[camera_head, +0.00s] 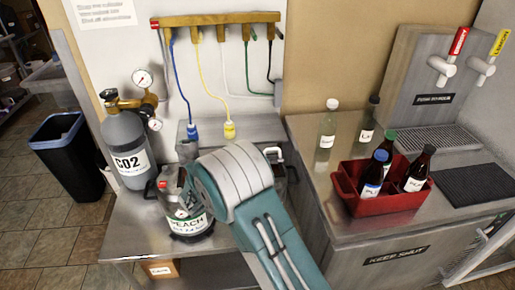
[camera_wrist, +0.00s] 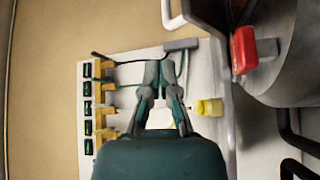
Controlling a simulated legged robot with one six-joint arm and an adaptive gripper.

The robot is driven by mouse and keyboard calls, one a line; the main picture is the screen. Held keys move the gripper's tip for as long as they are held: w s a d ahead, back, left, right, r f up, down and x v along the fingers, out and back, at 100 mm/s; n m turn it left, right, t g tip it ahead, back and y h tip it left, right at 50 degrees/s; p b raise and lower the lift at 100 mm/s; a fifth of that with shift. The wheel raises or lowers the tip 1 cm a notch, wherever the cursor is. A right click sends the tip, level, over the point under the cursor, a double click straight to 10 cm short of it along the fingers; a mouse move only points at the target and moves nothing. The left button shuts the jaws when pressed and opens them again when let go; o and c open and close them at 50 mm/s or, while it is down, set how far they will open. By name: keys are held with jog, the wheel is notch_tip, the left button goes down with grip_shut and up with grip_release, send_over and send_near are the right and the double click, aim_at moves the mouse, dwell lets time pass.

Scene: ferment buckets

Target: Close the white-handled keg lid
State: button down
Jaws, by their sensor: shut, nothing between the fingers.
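In the head view a white handle (camera_head: 275,151) shows just right of my arm, above a dark keg that my arm mostly hides. A white bent handle (camera_wrist: 172,14) also shows at the top of the wrist view, beside a grey metal keg (camera_wrist: 285,75) with a red piece (camera_wrist: 243,50). I cannot tell the lid's angle. My gripper (camera_wrist: 160,68) has its fingers together and empty, apart from the handle and keg in the picture. In the head view it is hidden behind my arm. A second keg (camera_head: 190,212) labelled PEACH stands left of my arm.
A grey CO2 cylinder (camera_head: 126,150) with gauges stands at the left of the bench. Coloured hoses hang from a wooden rail (camera_head: 222,19) behind. A red bottle carrier (camera_head: 380,198) stands on the right counter. A dark bin (camera_head: 68,153) stands on the floor at left.

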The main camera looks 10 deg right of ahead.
jog(key=s+d+r+m+g+y, duration=0.3)
jog(key=s+d+r+g, duration=0.6)
jog(key=s+d, duration=0.3)
jog(key=s+a+r+m+t+y, duration=0.1)
jog(key=s+r+y, duration=0.1)
jog(key=s+y, duration=0.5)
jog(key=s+r+m+y, duration=0.15)
jog(key=s+y, duration=0.25)
jog(key=s, duration=0.6)
jog(key=w+a+r+t+y, duration=0.1)
jog(key=w+r, duration=0.1)
jog(key=w, duration=0.9)
jog(key=w+a+r+t+y, duration=0.1)
jog(key=w+r+t, duration=0.15)
jog(key=w, duration=0.75)
jog(key=w+f, duration=0.3)
jog(key=w, duration=0.7)
jog(key=shift+n+g, duration=0.25)
jog(key=shift+g, duration=0.1)
jog(key=w+f, duration=0.1)
jog(key=f, duration=0.2)
jog(key=w+f, duration=0.1)
jog(key=f, duration=0.6)
jog(key=shift+w+d+f, duration=0.1)
jog(key=shift+w+f, duration=0.3)
jog(key=shift+s+f, duration=0.3)
jog(key=shift+f, duration=0.05)
